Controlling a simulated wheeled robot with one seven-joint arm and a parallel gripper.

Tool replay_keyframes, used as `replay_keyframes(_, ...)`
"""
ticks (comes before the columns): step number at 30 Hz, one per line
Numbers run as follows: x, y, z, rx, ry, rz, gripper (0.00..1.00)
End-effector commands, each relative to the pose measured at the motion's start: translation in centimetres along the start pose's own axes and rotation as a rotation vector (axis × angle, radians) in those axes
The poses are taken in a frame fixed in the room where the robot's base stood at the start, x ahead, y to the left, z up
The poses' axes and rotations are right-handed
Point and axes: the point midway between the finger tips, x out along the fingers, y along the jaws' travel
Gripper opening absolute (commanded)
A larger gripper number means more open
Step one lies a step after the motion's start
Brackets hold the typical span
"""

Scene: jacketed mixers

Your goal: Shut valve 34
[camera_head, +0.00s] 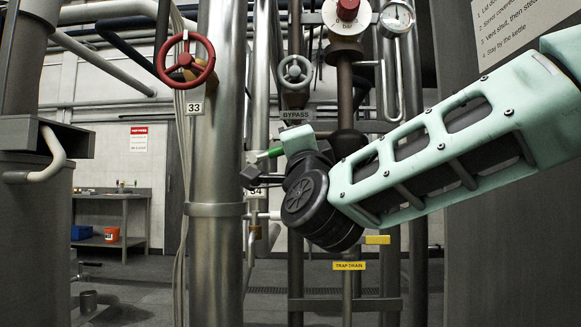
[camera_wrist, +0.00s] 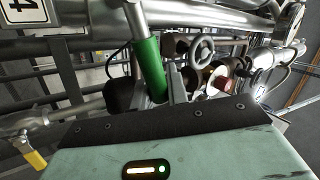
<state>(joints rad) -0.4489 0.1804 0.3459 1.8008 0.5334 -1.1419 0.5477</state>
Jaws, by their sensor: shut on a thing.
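A green lever handle (camera_head: 274,152) shows just above my gripper (camera_head: 250,175) in the head view, lying nearly level in front of the pipes. In the wrist view the green sleeve (camera_wrist: 150,68) and its silver shank stand between the fingers of my gripper (camera_wrist: 148,92), which are shut on it. A white tag ending in 4 (camera_wrist: 25,11) is at the top left of the wrist view. In the head view the tag below my gripper is mostly hidden. The valve body behind the lever is hidden by my gripper in the head view.
A red handwheel (camera_head: 186,61) tagged 33 is at left. A grey handwheel (camera_head: 295,72) marked BYPASS and a gauge (camera_head: 396,17) are above my arm. A yellow handle (camera_head: 377,240) is below. A thick steel pipe (camera_head: 216,240) stands close left of my gripper.

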Motion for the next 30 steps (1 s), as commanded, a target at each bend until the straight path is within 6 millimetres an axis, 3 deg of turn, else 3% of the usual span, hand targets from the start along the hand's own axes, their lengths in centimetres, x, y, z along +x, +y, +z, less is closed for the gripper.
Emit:
replay_keyframes(1, -0.7, 1.1, 0.2, 0.029, 0.022, -0.001, 0.0)
replay_keyframes(9, -1.3, 2.0, 0.1, 0.174, 0.118, 0.0, 0.0)
replay_keyframes(30, -1.4, 2.3, 0.1, 0.267, 0.181, 0.002, 0.0)
